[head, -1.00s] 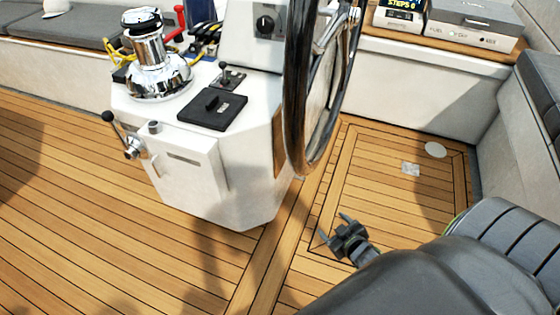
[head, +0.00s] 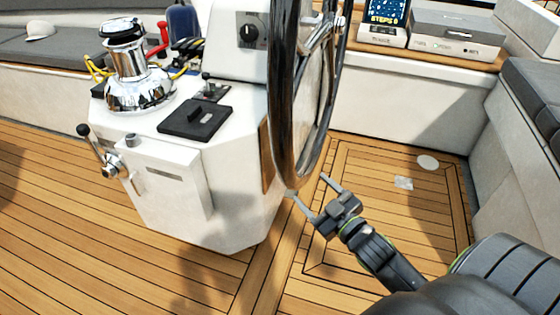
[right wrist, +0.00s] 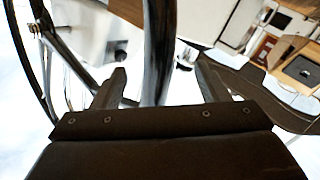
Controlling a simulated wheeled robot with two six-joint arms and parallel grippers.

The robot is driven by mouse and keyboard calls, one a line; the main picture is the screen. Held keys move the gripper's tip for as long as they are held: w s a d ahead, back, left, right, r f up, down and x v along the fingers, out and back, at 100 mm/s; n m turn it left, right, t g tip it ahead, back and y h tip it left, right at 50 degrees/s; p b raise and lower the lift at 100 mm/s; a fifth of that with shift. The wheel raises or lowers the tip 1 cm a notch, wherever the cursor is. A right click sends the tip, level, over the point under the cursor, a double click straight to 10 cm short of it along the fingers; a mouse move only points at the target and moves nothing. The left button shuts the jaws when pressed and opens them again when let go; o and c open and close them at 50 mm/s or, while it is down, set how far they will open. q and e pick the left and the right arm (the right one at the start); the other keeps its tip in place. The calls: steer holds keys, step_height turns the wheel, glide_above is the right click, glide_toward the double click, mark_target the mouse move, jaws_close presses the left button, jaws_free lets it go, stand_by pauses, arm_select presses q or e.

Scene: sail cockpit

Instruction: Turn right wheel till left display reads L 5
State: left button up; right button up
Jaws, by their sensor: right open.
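The steering wheel (head: 283,110) has a dark, glossy rim and stands on edge beside the white pedestal (head: 245,190) in the head view. My right gripper (head: 310,186) is open at the bottom of the rim, with its fingers pointing up toward it. In the right wrist view, the wheel rim (right wrist: 159,50) runs down between the two spread fingers of my right gripper (right wrist: 160,85). Whether either finger touches the rim, I cannot tell. No display reading "L" is legible. My left gripper is out of view.
A chrome winch (head: 135,75), a black panel (head: 195,122) and small levers sit on the pedestal top. A crank handle (head: 98,145) sticks out at its left. A grey box (head: 457,33) lies on the back bench.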

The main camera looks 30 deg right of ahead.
mark_target(280, 159)
steer(key=w+b, duration=0.1)
steer(key=w, duration=0.3)
steer(key=w+b, duration=0.1)
steer(key=w, duration=0.4)
steer(key=w+b, duration=0.1)
steer(key=w, duration=0.3)
steer(key=shift+w+a+f, duration=0.1)
steer(key=shift+w+a, duration=0.2)
steer(key=shift+a, duration=0.1)
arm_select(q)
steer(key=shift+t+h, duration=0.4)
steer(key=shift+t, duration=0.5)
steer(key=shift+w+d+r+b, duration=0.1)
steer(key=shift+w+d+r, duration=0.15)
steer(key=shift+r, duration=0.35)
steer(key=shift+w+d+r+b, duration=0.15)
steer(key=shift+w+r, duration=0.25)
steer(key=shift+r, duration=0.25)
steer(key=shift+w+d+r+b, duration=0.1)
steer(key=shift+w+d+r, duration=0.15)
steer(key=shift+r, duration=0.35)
arm_select(e)
steer(key=shift+w, duration=0.7)
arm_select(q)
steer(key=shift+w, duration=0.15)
arm_select(e)
steer(key=c, duration=1.3)
